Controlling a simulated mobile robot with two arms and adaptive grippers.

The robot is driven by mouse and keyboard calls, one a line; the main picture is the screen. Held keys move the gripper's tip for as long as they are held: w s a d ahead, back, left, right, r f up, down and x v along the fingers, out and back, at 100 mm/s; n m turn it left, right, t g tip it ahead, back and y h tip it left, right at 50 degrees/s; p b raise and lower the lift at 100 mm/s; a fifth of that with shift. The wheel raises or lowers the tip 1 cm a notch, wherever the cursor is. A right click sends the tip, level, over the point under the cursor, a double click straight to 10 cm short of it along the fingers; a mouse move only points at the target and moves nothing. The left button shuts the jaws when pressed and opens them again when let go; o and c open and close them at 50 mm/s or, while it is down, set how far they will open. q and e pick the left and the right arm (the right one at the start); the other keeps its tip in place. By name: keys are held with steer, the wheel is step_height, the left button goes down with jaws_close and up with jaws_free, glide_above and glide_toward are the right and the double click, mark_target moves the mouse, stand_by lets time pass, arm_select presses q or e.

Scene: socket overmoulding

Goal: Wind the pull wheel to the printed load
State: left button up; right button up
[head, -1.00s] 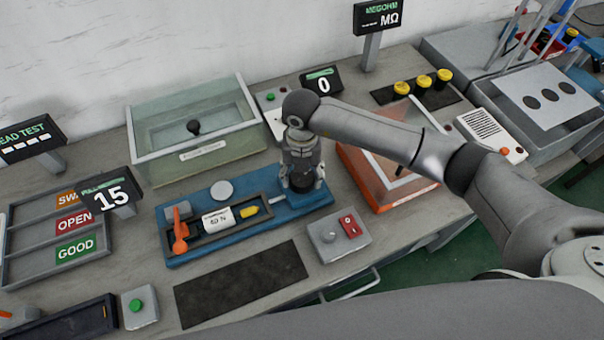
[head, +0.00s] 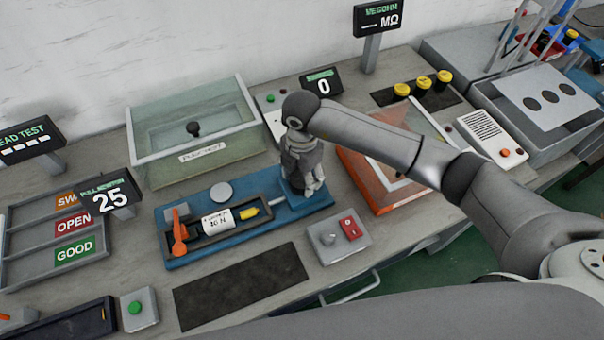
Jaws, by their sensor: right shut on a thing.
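The blue pull fixture (head: 190,253) lies on the bench, with an orange lever (head: 179,232) at its left end. A white label (head: 218,222) on it carries a printed load that looks like 80 N, but the print is small. A yellow piece (head: 249,212) sits right of the label. The pull monitor (head: 109,197) reads 25. My right gripper (head: 304,188) points down at the fixture's right end, shut on the pull wheel, which its fingers mostly hide. My left gripper is not in view.
A clear-walled pull test box (head: 195,150) stands behind the fixture. A grey switch box (head: 338,238) with a red switch is in front right, and an orange-framed tray (head: 375,205) is to the right. A dark mat (head: 240,285) in front is bare.

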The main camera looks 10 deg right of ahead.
mark_target(302, 179)
stand_by(0.3)
steer(key=o, duration=1)
steer(key=shift+r, duration=0.2)
step_height(302, 179, up, 12)
steer(key=shift+f, duration=0.2)
steer(key=shift+s+f, duration=0.1)
